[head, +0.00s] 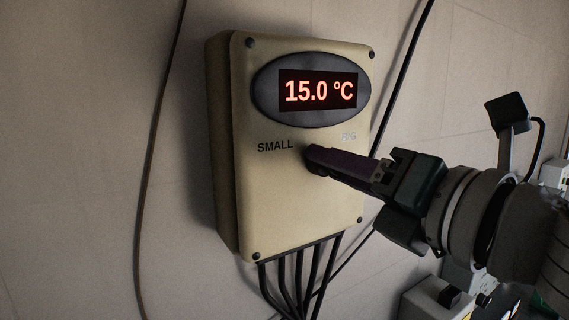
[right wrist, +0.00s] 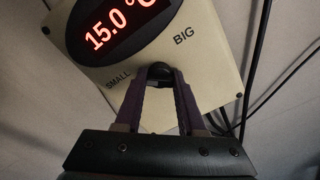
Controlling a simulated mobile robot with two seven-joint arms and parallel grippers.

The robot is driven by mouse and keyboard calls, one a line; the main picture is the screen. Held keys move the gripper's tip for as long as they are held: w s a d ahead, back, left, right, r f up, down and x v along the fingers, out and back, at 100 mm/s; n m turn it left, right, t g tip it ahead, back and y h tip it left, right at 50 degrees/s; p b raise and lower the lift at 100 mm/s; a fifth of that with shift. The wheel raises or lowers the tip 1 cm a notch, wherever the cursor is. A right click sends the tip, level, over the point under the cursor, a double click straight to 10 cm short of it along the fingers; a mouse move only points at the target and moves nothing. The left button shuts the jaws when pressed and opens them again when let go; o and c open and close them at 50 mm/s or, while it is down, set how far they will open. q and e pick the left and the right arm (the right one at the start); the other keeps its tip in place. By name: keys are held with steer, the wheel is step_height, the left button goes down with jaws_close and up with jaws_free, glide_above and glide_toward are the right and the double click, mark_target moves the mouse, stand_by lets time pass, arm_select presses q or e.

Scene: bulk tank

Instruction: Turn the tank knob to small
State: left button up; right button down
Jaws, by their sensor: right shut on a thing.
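The tank control box (head: 290,215) is a cream panel on the wall. Its oval display reads 15.0 °C, with the label SMALL (head: 275,146) at the left and BIG at the right, faint in the head view and clear in the right wrist view (right wrist: 184,34). The dark tank knob (right wrist: 159,71) sits between and below the labels. My right gripper (head: 318,157) reaches in from the right and is shut on the knob, a purple finger on each side of it in the right wrist view. The knob's pointer direction cannot be told. My left gripper is not in view.
Several black cables (head: 300,280) hang from the bottom of the box. One loose cable (head: 150,170) runs down the wall at the left, another (head: 405,75) at the right. Light-coloured equipment (head: 425,300) stands at the lower right.

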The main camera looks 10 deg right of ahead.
steer(key=c, duration=0.5)
jaws_free()
steer(key=shift+s, duration=0.1)
steer(key=shift+b+v, duration=1.95)
steer(key=shift+v, duration=2.95)
